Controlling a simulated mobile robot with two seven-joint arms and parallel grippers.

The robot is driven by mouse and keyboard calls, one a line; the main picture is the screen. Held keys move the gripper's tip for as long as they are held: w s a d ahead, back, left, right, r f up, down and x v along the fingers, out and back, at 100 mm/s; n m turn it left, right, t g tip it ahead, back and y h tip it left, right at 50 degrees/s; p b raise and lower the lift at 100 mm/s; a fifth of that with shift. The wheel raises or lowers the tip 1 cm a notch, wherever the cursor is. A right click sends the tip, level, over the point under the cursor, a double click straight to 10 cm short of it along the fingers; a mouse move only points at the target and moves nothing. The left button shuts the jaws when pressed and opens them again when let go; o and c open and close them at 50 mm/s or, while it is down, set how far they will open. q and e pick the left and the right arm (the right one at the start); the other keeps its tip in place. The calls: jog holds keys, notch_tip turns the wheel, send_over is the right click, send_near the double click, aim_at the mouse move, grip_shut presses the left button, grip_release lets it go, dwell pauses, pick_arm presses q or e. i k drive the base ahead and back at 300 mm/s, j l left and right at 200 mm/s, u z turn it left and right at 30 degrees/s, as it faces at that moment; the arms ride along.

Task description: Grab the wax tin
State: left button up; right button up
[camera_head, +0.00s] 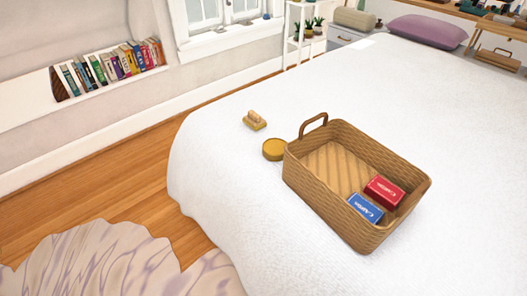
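A round, flat, yellow-gold tin (273,149), which looks like the wax tin, lies on the white bed (400,85). It is just left of a wicker basket (330,206), close to the basket's left corner. I cannot tell whether the tin touches the basket. Its top and front side show, with nothing in front of it. Neither of my grippers shows in the head view.
The basket holds a red box (384,192) and a blue box (366,208), and has a raised handle (313,124). A small wooden brush (255,120) lies behind the tin. The bed to the tin's left is clear. A pale rug (110,262) lies on the wood floor.

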aim_at(272, 148)
jog(key=z, duration=0.4)
jog(key=i+j+z, duration=0.1)
jog(key=z, duration=0.25)
jog(key=j+z, duration=0.35)
jog(key=i+j+z, duration=0.1)
jog(key=z, duration=0.3)
jog(key=j+z, duration=0.4)
jog(key=j, duration=1.15)
jog(key=k+j+z, duration=0.15)
jog(key=j, duration=0.55)
